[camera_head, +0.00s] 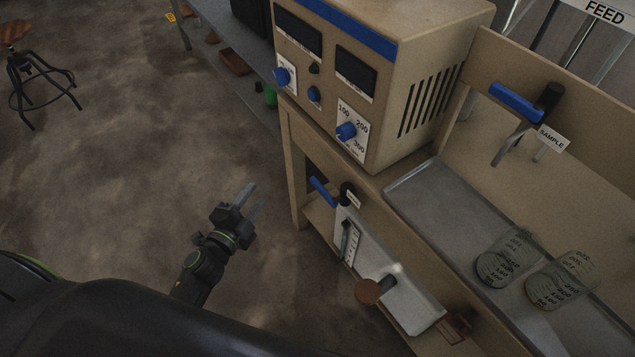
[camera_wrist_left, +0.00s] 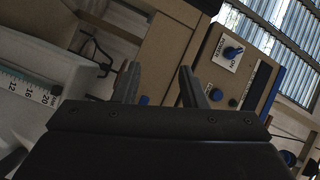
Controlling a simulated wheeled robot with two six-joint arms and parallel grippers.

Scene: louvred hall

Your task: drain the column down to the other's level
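My left gripper (camera_head: 250,204) is open and empty over the floor, left of the bench and apart from it. In the left wrist view its two fingers (camera_wrist_left: 162,85) stand apart with nothing between them. A blue-handled valve (camera_head: 516,102) with a SAMPLE tag (camera_head: 552,139) sits on the bench's back panel. A second blue-handled valve (camera_head: 323,191) is at the bench front, by a white panel with a scale (camera_head: 350,243). A scale also shows in the left wrist view (camera_wrist_left: 30,88). Clear tubes (camera_head: 577,40) stand behind a FEED sign (camera_head: 605,12); their levels cannot be read. My right gripper is not in view.
A beige instrument box (camera_head: 410,60) with blue knobs stands on the bench. Two glass beakers (camera_head: 507,258) (camera_head: 561,281) stand on a grey tray (camera_head: 430,187). A brown round knob (camera_head: 368,291) sticks out in front. A stool (camera_head: 40,75) is far left; the floor between is clear.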

